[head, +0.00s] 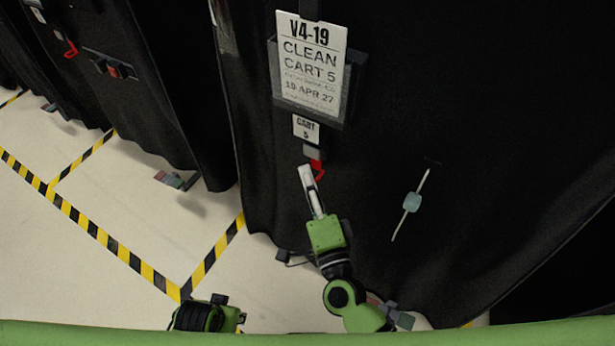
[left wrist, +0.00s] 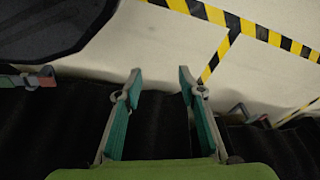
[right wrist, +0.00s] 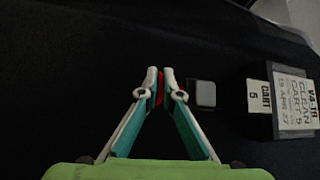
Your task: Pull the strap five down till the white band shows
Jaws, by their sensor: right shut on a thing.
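The red strap (head: 317,168) of cart five hangs from a small grey block (head: 312,152) on the black cover, just under the "CART 5" tag (head: 306,128). My right gripper (head: 306,170) is at the strap, and in the right wrist view (right wrist: 163,76) its fingertips are closed on the red strap (right wrist: 160,90). The fingers hide most of the strap there. The grey block (right wrist: 202,93) shows beside the fingertips. My left gripper (left wrist: 160,75) is open and empty in the left wrist view, over the floor and dark cover edge.
A "CLEAN CART 5" sign (head: 309,65) sits in a dark holder above the strap. A pale stick-like piece with a teal block (head: 412,202) lies against the cover at right. Neighbouring covered carts stand at left. Yellow-black tape (head: 110,243) marks the open pale floor.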

